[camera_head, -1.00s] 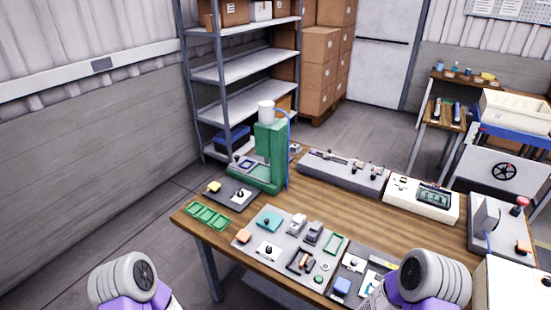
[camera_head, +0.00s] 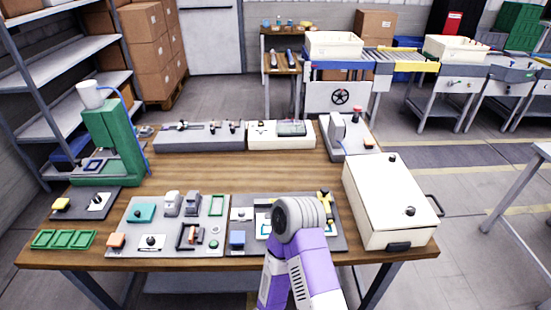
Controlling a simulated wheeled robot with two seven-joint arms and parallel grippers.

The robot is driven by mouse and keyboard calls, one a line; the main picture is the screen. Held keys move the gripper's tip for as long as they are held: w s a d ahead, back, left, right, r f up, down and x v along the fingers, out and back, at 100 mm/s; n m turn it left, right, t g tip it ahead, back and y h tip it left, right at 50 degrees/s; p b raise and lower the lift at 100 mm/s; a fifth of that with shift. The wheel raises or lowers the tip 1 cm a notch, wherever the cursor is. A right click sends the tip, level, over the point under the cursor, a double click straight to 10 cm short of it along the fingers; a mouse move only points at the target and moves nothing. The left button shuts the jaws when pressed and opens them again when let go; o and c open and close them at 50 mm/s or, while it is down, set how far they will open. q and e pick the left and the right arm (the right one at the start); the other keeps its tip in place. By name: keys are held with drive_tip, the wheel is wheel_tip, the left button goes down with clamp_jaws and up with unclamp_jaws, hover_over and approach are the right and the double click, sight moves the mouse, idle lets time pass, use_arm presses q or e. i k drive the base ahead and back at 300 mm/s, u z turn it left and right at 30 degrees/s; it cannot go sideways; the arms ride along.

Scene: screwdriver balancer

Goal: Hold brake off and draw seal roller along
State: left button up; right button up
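I cannot tell for sure which parts are the brake and the seal roller. A grey fixture board (camera_head: 122,243) at the table's front carries a teal block (camera_head: 141,212), two upright grey parts, a black U-shaped handle part (camera_head: 190,236) and a black knob. A dark board (camera_head: 334,243) to its right carries a blue block (camera_head: 237,239) and a yellow-black part (camera_head: 325,199). My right arm rises in front of this board and hides part of it. Neither gripper's fingers show. A long grey rail unit (camera_head: 200,143) with small knobs lies behind.
A green press (camera_head: 112,140) stands at the left, with a green tray (camera_head: 63,240) in front. A cream instrument box (camera_head: 281,142) and a grey-white machine (camera_head: 346,142) stand at the back. A white lidded box (camera_head: 388,200) fills the right end. Some bare wood shows mid-table.

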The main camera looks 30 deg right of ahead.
sight(324, 196)
drive_tip(key=z, duration=1.45)
drive_tip(key=i, duration=0.35)
drive_tip(key=u, duration=0.4)
